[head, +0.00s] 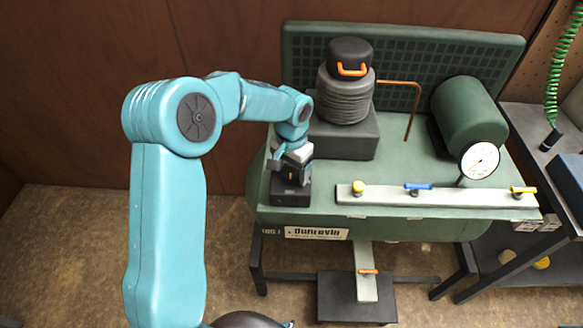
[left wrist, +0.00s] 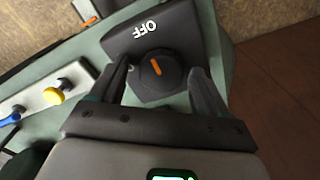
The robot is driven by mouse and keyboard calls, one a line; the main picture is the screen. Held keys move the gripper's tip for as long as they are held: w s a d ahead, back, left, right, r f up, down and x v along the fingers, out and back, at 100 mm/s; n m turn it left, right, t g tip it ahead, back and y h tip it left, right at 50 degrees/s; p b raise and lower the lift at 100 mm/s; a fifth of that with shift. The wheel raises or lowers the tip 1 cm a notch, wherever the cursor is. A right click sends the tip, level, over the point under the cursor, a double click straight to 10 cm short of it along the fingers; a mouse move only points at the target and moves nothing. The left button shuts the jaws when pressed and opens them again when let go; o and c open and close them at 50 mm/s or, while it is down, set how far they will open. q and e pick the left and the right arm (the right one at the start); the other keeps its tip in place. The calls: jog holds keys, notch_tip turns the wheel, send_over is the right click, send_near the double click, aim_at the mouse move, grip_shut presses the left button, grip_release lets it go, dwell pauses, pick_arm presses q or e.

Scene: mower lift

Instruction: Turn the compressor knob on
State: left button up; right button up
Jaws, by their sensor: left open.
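The compressor knob (left wrist: 156,70) is a round black dial with an orange mark, set on a dark switch box (left wrist: 190,32) lettered OFF. The orange mark points roughly toward the OFF lettering. In the head view the switch box (head: 291,194) sits at the left front of the green compressor (head: 408,170). My left gripper (left wrist: 160,78) is open, with one finger on each side of the knob; whether the fingers touch it I cannot tell. In the head view my left gripper (head: 292,172) is directly above the box and partly hides the knob. My right gripper is not in view.
A pale manifold bar (head: 440,194) with yellow and blue valves runs along the compressor's front. A pressure gauge (head: 479,161), a green motor cylinder (head: 466,112) and a ribbed black pump (head: 346,92) stand behind. A dark shelf (head: 540,125) is at the right.

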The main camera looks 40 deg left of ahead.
pick_arm(q)
jog(key=shift+s, duration=0.1)
jog(key=shift+a, duration=0.1)
jog(key=shift+c, duration=1.2)
jog(key=c, duration=0.8)
